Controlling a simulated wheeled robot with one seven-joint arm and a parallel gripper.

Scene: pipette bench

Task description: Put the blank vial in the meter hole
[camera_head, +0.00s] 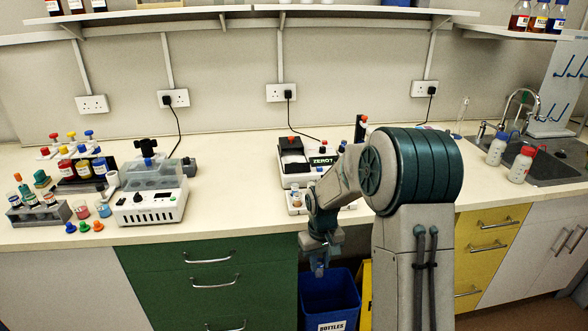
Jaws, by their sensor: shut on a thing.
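The meter (299,155) stands on the counter at the middle, a white and black instrument whose display (322,161) reads "ZERO?". I cannot make out its hole. A small white tray (294,210) sits at its front, with a small vial (296,197) with a pinkish tint. My gripper (320,273) points down in front of the counter edge, below the counter top and apart from the meter. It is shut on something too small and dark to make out. I cannot pick out the blank vial with certainty.
A blue bin (330,300) labelled "BOTTLES" stands below my gripper. Another white instrument (150,205) and racks of coloured vials (40,215) stand at the left. White bottles (521,165) stand by the sink (557,168) at the right. The counter between the two instruments is clear.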

